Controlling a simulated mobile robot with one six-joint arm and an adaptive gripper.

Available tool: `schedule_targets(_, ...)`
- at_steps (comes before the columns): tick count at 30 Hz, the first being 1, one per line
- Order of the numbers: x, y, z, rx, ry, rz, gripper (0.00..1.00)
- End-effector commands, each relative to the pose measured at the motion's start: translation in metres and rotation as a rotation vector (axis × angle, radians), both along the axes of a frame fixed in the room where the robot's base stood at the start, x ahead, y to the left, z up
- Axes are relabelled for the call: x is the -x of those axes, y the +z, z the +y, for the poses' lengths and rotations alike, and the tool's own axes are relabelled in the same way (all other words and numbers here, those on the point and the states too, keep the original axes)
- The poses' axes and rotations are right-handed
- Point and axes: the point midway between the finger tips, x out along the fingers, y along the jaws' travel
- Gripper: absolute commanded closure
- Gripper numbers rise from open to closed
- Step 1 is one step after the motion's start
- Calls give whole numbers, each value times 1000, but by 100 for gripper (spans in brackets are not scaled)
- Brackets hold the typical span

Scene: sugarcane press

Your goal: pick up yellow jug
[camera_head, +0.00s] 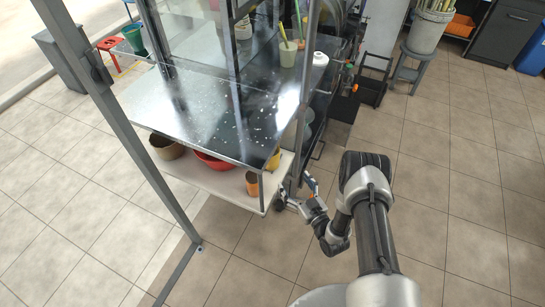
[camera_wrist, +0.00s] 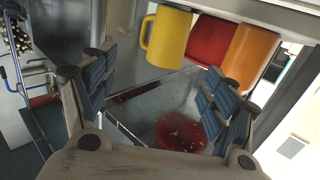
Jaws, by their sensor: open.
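The yellow jug (camera_head: 273,160) stands on the pale lower shelf of the press cart, mostly hidden under the metal top in the head view. In the wrist view the picture is turned over, and the yellow jug (camera_wrist: 166,37) shows at the top with its handle towards the left. It is beyond the fingertips, between their lines of reach. My gripper (camera_head: 297,190) is at the right edge of that shelf, close to the jug but apart from it. In the wrist view my gripper (camera_wrist: 160,90) has its two blue-padded fingers spread wide with nothing between them.
An orange cup (camera_head: 252,183) and a red bowl (camera_head: 213,161) stand close by the jug on the shelf (camera_head: 232,192). A brown pot (camera_head: 166,147) is farther left. The metal top (camera_head: 215,115) and its corner post (camera_head: 262,190) crowd the shelf.

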Motion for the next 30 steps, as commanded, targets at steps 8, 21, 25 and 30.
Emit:
schedule_targets(8, 11, -14, 11, -53, 7, -32, 21)
schedule_targets(21, -66, -16, 59, -53, 6, -30, 21)
schedule_targets(25, -77, -14, 65, -52, 3, -29, 21)
schedule_targets(30, -87, -15, 71, -53, 5, -29, 21)
